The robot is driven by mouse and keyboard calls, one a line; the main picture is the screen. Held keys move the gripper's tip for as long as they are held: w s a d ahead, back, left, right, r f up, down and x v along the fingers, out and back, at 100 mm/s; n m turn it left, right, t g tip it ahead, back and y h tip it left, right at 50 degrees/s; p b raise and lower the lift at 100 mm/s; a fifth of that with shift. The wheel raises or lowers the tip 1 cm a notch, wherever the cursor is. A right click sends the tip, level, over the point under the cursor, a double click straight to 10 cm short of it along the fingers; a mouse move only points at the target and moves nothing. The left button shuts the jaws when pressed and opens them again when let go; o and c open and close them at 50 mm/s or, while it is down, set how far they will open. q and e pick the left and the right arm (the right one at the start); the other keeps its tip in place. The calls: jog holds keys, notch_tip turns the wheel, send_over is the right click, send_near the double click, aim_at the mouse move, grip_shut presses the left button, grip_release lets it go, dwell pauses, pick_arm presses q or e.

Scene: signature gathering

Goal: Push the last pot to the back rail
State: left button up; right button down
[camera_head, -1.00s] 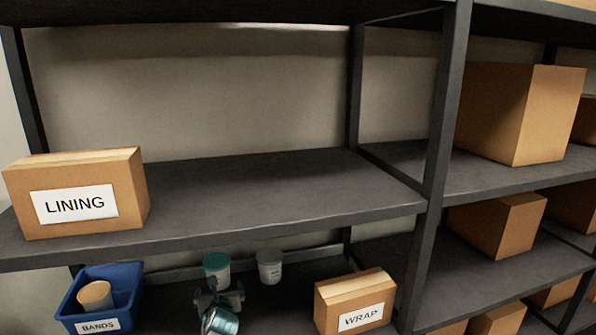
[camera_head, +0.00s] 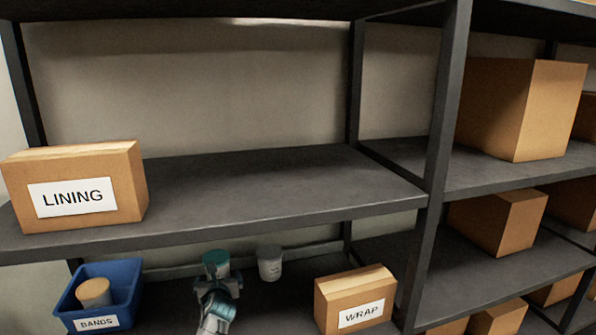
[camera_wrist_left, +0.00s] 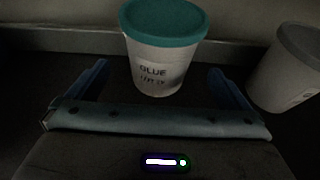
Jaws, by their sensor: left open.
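A white pot with a teal lid (camera_head: 216,263) stands on the lower shelf near its back. In the left wrist view the pot (camera_wrist_left: 160,75) reads "GLUE" and stands upright close to the back rail (camera_wrist_left: 70,40); I cannot tell whether they touch. A second pot, with a grey lid (camera_head: 270,263), stands to its right, and it also shows in the left wrist view (camera_wrist_left: 288,68). My left gripper (camera_head: 222,286) is directly in front of the teal-lidded pot, its fingers (camera_wrist_left: 160,88) open and spread on either side of the pot's front. My right gripper is not in view.
A blue bin labelled BANDS (camera_head: 128,273) with a small tub (camera_head: 94,292) inside stands left on the lower shelf. A WRAP box (camera_head: 355,299) stands right. A LINING box (camera_head: 75,190) sits on the shelf above (camera_head: 260,190), which has free room to its right.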

pick_arm(q)
jog(key=shift+w+a+b, duration=0.2)
jog(key=shift+w+b, duration=0.1)
jog(key=shift+w, duration=0.3)
jog(key=shift+w+a+b, duration=0.2)
jog(key=shift+w+b, duration=0.05)
jog(key=shift+w, duration=0.3)
jog(key=shift+w+a+b, duration=0.2)
jog(key=shift+w+b, duration=0.35)
jog(key=shift+w, duration=0.25)
jog(key=shift+w+a+b, duration=0.2)
jog(key=shift+w+b, duration=0.25)
jog(key=shift+w, duration=0.3)
jog(key=shift+s+d+r+p, duration=0.1)
jog(key=shift+s+p, duration=0.2)
jog(key=shift+p, duration=0.25)
jog(key=p+v, duration=0.3)
jog(key=shift+s+f+p, duration=0.1)
jog(key=shift+f+p, duration=0.2)
jog(key=shift+s+d+p, duration=0.2)
jog(key=shift+s+p, duration=0.4)
jog(key=shift+s, duration=0.05)
jog(key=shift+s+f, duration=0.2)
jog(key=shift+s, duration=0.05)
